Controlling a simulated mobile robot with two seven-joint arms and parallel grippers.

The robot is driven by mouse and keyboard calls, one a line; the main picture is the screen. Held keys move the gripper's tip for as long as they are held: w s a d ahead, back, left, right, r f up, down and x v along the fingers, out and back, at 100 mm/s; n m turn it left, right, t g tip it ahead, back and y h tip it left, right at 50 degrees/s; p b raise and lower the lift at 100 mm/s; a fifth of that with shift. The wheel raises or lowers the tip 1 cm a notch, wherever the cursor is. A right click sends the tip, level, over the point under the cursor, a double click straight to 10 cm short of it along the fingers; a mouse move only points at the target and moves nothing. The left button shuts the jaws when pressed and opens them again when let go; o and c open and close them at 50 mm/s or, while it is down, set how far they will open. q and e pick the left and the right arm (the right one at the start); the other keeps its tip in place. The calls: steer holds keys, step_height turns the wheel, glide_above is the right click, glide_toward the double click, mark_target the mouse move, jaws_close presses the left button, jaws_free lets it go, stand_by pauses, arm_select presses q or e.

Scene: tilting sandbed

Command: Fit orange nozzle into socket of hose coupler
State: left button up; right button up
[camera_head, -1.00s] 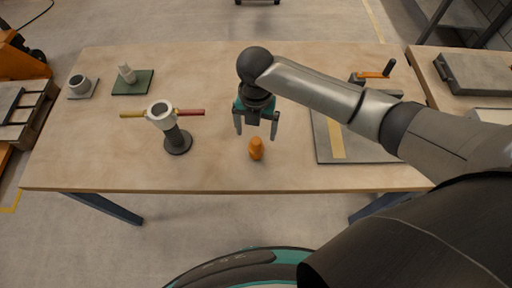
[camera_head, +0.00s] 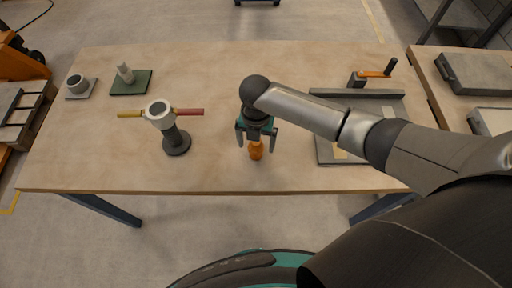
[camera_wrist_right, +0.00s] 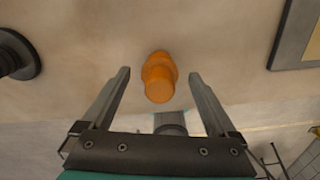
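The orange nozzle (camera_head: 255,150) stands on the wooden table near its front edge; it also shows in the right wrist view (camera_wrist_right: 159,78). My right gripper (camera_head: 256,150) is open above it, with a finger to either side and a gap to the nozzle on both sides. The hose coupler (camera_head: 160,114) sits on a dark stand with a round base, to the left of the gripper. It has a pale ring-shaped socket, a yellow handle on its left and a red one on its right. My left gripper is not in view.
A green plate (camera_head: 131,88) with a pale fitting and a grey plate with a grey ring (camera_head: 77,83) lie at the back left. A grey tray-like board (camera_head: 325,147) with an orange-handled crank (camera_head: 374,73) behind it is on the right. The table between coupler and gripper is clear.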

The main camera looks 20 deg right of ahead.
steer(key=c, duration=1.5)
steer(key=shift+o, duration=0.2)
steer(key=shift+r, duration=0.1)
step_height(320, 180, up, 20)
steer(key=p, duration=0.3)
